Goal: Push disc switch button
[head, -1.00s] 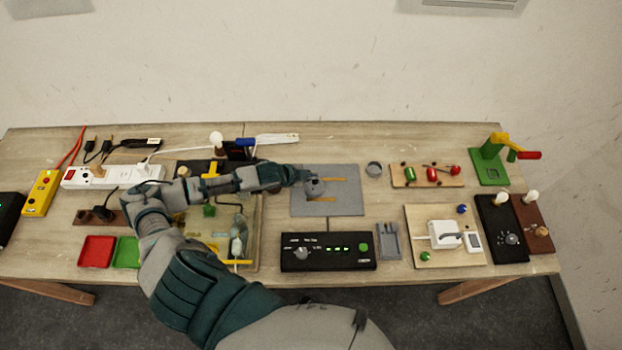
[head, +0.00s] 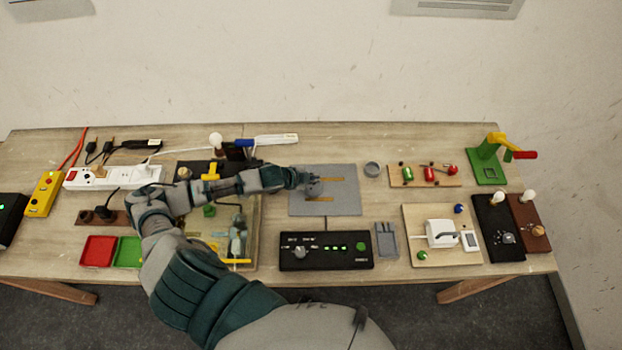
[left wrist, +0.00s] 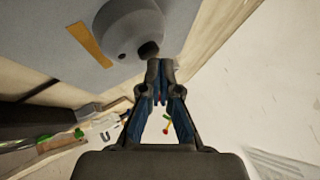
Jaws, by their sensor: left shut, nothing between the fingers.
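The disc switch is a round grey disc (head: 315,188) on a flat grey plate (head: 342,206) with two yellow strips, in the middle of the table. In the left wrist view the disc (left wrist: 126,26) stands at the top, with a small dark button (left wrist: 149,49) on its near side. My left gripper (head: 309,178) reaches in from the left to the disc's upper left side. In the left wrist view its fingers (left wrist: 160,68) are shut and empty, with the tips right by the button. I cannot tell whether they touch it. My right gripper is not in view.
A black box with a green button (head: 326,251) stands in front of the plate. A white power strip (head: 112,178) and a lamp bulb (head: 216,140) are at the left. Bare tabletop lies behind the plate.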

